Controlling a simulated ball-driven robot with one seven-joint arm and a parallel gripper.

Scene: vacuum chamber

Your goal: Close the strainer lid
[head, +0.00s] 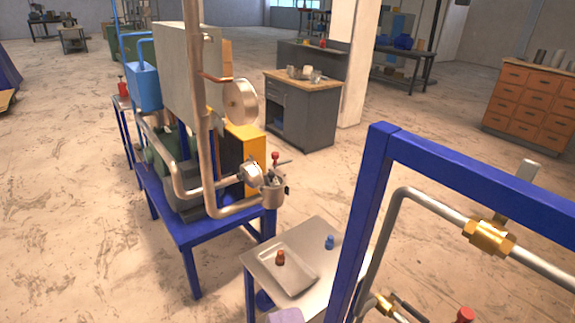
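What looks like the strainer (272,194) is a small metal pot on the end of the pipework, at the near right corner of the blue-framed pump stand, near the middle of the view. A pale round disc (251,173) stands at its upper left; it may be the tilted lid or a gauge face, and I cannot tell which. A red knob (276,155) on a thin bar stands just above the pot. The pot's mouth is too small to read clearly. My gripper is not in view.
A metal side table (318,236) in front holds a shallow tray (300,281) with a brown fitting (280,258), and a blue bottle-like piece (329,242). A blue frame (368,215) with pipes and brass fittings blocks the near right. Open floor (90,220) lies left.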

